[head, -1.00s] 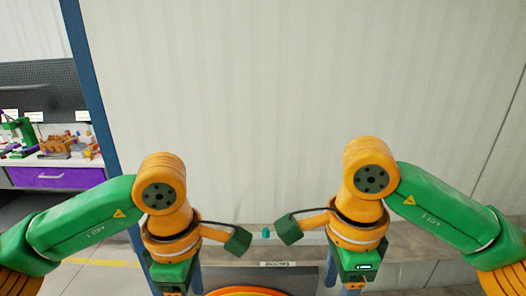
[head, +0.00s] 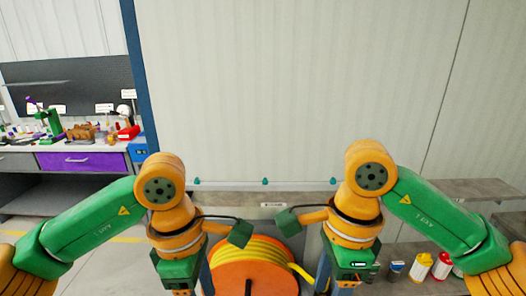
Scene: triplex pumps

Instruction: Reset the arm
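My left arm comes in from the left, with its elbow raised and its forearm hanging down. My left gripper (head: 183,285) is at the bottom of the head view, left of the orange reel. My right arm mirrors it, and my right gripper (head: 348,281) hangs low to the right of the reel. Both point downward, away from the camera. The fingers are mostly hidden or too small to read, so I cannot tell whether they are open or shut. I see no object held in either.
An orange reel with yellow hose (head: 257,277) stands between my arms, below a grey shelf (head: 235,199) on the pale wall (head: 290,80). A cluttered workbench with a purple drawer (head: 82,160) is at left. Several canisters (head: 421,267) stand at lower right under another shelf (head: 480,190).

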